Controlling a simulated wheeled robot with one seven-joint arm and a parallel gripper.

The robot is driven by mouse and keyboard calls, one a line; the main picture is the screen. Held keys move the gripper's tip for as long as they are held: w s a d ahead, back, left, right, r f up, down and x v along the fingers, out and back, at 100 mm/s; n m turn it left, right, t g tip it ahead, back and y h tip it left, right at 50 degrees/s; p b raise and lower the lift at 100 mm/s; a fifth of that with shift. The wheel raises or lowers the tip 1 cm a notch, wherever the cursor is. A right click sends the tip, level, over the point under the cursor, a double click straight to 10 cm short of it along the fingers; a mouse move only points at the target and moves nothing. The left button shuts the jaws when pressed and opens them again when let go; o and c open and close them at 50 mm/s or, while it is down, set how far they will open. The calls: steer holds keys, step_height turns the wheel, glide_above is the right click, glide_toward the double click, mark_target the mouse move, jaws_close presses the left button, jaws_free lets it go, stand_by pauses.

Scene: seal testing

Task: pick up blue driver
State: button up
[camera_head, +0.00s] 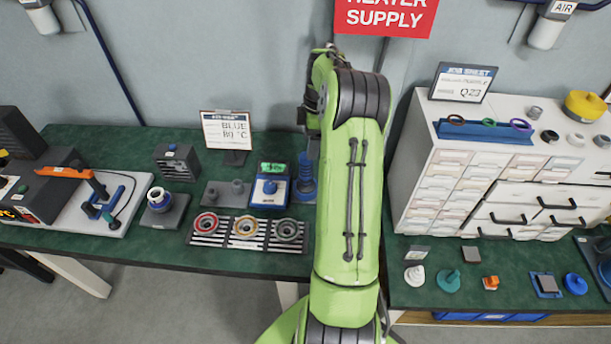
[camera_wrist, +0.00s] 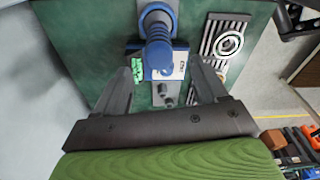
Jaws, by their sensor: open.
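The blue driver (camera_head: 306,176), with a ribbed blue body, stands upright on the green bench just left of my arm, which partly covers it in the head view. In the wrist view the blue driver (camera_wrist: 158,42) is seen from above, its round end toward me, on a grey base. My gripper (camera_wrist: 160,68) is open and empty. Its two fingers point toward the driver, one on each side in the picture, with no contact visible. The fingers are hidden behind my arm in the head view.
A blue meter (camera_head: 270,187) with a green display stands close left of the driver. A striped plate (camera_head: 232,234) with several rings lies in front. A sign stand (camera_head: 228,132) is behind left. A white drawer cabinet (camera_head: 420,165) rises to the right of my arm.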

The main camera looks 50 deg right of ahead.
mark_target(306, 165)
step_height(306, 165, down, 4)
steer(key=shift+w+f, duration=0.1)
steer(key=f, duration=0.4)
steer(key=f+b, duration=0.1)
steer(key=shift+w+a+f, duration=0.35)
steer(key=shift+w+f, duration=0.05)
steer(key=shift+r, duration=0.15)
steer(key=c, duration=1.2)
